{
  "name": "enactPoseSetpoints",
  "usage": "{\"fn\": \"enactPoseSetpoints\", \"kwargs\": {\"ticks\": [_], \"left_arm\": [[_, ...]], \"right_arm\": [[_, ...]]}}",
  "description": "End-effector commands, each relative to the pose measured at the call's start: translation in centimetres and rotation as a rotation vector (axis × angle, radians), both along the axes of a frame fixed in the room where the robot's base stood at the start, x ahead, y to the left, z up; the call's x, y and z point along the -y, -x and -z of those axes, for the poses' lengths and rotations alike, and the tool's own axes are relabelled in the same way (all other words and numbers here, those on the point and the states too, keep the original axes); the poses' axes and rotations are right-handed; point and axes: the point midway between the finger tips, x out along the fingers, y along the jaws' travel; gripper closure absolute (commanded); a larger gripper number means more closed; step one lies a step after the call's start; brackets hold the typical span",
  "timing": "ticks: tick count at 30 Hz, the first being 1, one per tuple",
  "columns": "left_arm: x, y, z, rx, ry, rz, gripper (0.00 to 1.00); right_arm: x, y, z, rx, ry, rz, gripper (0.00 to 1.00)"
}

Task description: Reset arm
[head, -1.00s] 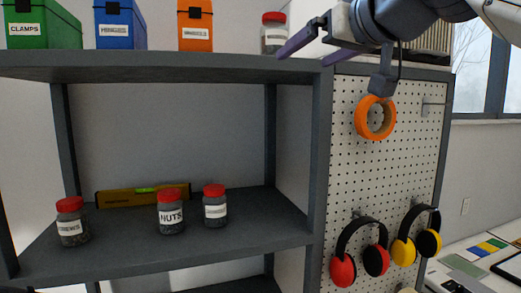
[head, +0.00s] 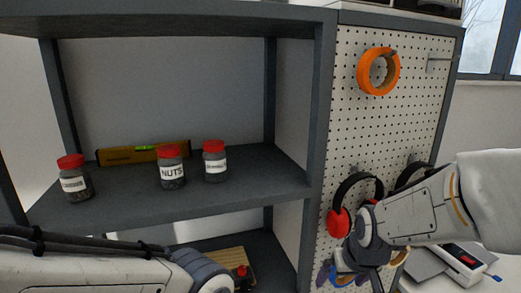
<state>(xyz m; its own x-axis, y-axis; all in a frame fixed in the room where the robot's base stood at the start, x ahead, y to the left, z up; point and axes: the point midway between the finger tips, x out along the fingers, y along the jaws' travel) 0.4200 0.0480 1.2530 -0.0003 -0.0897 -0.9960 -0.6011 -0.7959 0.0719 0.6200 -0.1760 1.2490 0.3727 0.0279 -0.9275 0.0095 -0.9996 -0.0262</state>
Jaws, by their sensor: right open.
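My right arm comes in from the right, and my right gripper (head: 345,273) is low in the head view, in front of the lower pegboard. It is open, with nothing seen between its fingers; its lower part is cut off by the bottom edge. My left arm (head: 110,272) comes in from the lower left across the lower front of the shelf unit. Its gripper is out of view below the picture.
Jars with red lids, one marked NUTS (head: 172,172), and a yellow level (head: 130,154) stand on the middle shelf (head: 240,193). Orange tape (head: 377,72) and red-black ear muffs (head: 338,222) hang on the pegboard (head: 400,115). A white table with a device (head: 465,258) is at right.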

Motion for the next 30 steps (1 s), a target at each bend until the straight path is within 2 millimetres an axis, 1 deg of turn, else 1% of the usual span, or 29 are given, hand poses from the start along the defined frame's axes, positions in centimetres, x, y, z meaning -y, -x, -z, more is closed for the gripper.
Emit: {"fn": "enactPoseSetpoints", "kwargs": {"ticks": [1, 7, 8, 9, 14, 17, 20, 21, 24, 27, 30], "left_arm": [[0.0, 0.0, 0.0, 0.000, 0.000, 0.000, 0.50], [0.0, 0.0, 0.0, 0.000, 0.000, 0.000, 0.50], [0.0, 0.0, 0.6, 0.001, 0.001, 0.000, 0.50], [0.0, 0.0, 1.5, 0.001, 0.001, -0.001, 0.50], [0.0, 0.0, 3.7, 0.000, 0.000, -0.003, 0.50], [0.0, 0.0, 5.4, 0.000, 0.000, -0.004, 0.50], [0.0, 0.0, 7.2, -0.001, 0.000, -0.006, 0.50], [0.0, 0.0, 7.9, -0.001, 0.000, -0.006, 0.50], [0.0, 0.0, 9.7, -0.001, 0.000, -0.008, 0.50], [0.0, 0.0, 10.7, -0.001, 0.000, -0.009, 0.50], [0.0, 0.0, 11.0, -0.001, 0.000, -0.010, 0.50]], "right_arm": [[0.2, 1.4, 1.5, -0.037, 0.006, 0.003, 0.00], [1.0, 6.5, 5.7, -0.157, 0.027, 0.007, 0.00], [0.6, 6.9, 6.3, -0.163, 0.029, -0.007, 0.00], [-0.6, 7.0, 6.6, -0.161, 0.028, -0.044, 0.00], [-4.2, 8.8, 7.6, -0.192, 0.029, -0.169, 0.00], [-6.6, 10.5, 8.4, -0.216, 0.032, -0.259, 0.00], [-8.9, 12.8, 9.2, -0.244, 0.036, -0.361, 0.00], [-9.7, 13.8, 9.6, -0.257, 0.040, -0.405, 0.00], [-11.5, 16.5, 10.4, -0.287, 0.047, -0.513, 0.00], [-12.4, 18.7, 10.7, -0.313, 0.056, -0.593, 0.00], [-12.8, 19.8, 10.7, -0.328, 0.062, -0.632, 0.00]]}}
